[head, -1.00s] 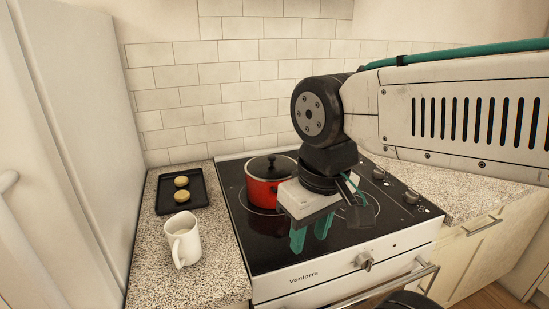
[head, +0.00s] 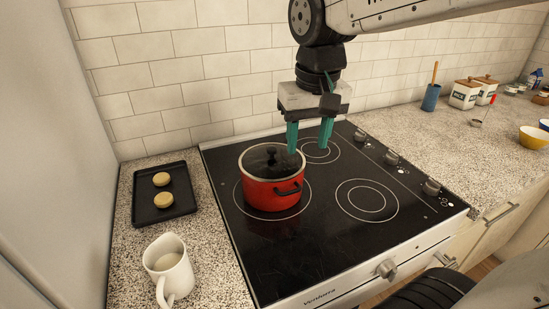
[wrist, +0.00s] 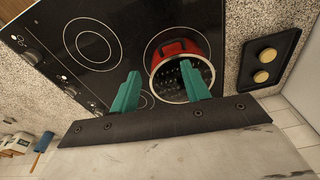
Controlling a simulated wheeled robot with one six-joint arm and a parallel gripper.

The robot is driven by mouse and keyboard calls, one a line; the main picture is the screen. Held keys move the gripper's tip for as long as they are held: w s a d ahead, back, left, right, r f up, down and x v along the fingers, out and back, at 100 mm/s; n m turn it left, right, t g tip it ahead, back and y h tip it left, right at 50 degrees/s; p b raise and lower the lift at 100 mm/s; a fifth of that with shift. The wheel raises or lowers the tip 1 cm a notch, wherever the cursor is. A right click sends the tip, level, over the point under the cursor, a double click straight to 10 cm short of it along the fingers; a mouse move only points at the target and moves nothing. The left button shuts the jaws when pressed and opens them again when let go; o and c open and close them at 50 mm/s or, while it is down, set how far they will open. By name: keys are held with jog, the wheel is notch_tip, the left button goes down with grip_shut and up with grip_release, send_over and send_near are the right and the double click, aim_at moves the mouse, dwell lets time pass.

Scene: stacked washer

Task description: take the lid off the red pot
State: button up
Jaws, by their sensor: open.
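The red pot (head: 272,193) stands on a burner at the left of the black cooktop. Its dark lid (head: 268,160) is on top, with a black knob in the middle. The pot also shows in the wrist view (wrist: 174,48), where one finger overlaps the dark lid (wrist: 172,80). My gripper (head: 309,147) is open and empty, fingers pointing down, just right of the lid and apart from the knob. In the wrist view the teal fingers of my gripper (wrist: 160,88) are spread wide. The finger hides part of the lid there.
A black tray (head: 143,214) with two round buns lies on the counter left of the cooktop (head: 330,240). A white mug (head: 165,262) stands in front of it. A tiled wall rises behind. A blue cup (head: 431,97) and canisters (head: 465,94) stand far right.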

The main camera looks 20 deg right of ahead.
jog(key=m, duration=0.1)
send_near(272, 148)
jog(key=f, duration=0.6)
jog(key=w+f, duration=0.1)
jog(key=f, duration=0.1)
jog(key=shift+f, duration=0.25)
jog(key=shift+c, duration=0.4)
grip_shut()
